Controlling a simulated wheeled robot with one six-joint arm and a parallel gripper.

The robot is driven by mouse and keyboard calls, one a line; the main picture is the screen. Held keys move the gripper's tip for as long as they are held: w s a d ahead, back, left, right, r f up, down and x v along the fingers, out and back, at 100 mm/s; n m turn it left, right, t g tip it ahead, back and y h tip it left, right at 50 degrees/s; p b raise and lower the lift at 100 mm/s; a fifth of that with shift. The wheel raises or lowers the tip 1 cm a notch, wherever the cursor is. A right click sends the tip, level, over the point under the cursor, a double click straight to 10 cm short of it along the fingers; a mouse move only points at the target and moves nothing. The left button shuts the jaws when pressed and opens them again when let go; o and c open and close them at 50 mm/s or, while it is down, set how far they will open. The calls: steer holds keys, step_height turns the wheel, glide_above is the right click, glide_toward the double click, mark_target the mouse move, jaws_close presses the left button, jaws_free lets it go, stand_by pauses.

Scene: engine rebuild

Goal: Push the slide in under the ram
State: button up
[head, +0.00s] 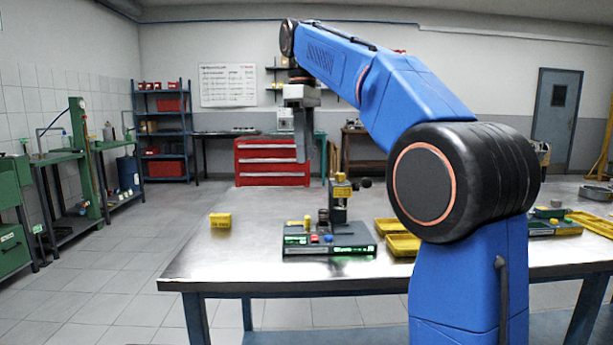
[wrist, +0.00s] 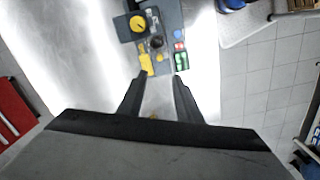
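A small press (head: 328,240) stands on the metal workbench, with a dark base, a post and a yellow-topped head (head: 341,188) holding the ram. In the wrist view the press (wrist: 158,35) is at the top centre, its round yellow top (wrist: 138,23) at upper left. A yellow piece (wrist: 146,64) at the near edge of its base may be the slide; it also shows at the left of the base in the head view (head: 295,225). I cannot tell how far in it is. My gripper (head: 302,160) hangs above the bench, fingers down, apart from the press. In the wrist view its fingers (wrist: 157,78) are apart and empty.
Red and blue buttons and green displays are on the press base. A red drawer cabinet (head: 271,162) stands behind. The bench between bin and press is clear.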

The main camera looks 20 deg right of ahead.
steer(key=s+a+f+n+h, duration=0.1)
steer(key=a+n+h, duration=0.3)
steer(key=a+n, duration=0.45)
steer(key=shift+n+t, duration=0.4)
steer(key=shift+n, duration=0.25)
steer(key=x, duration=0.6)
steer(key=d+x, duration=0.1)
steer(key=x, duration=1.1)
steer(key=shift+s+d+r, duration=0.15)
steer(key=shift+d+r, duration=0.05)
steer(key=shift+d, duration=0.15)
jaws_close()
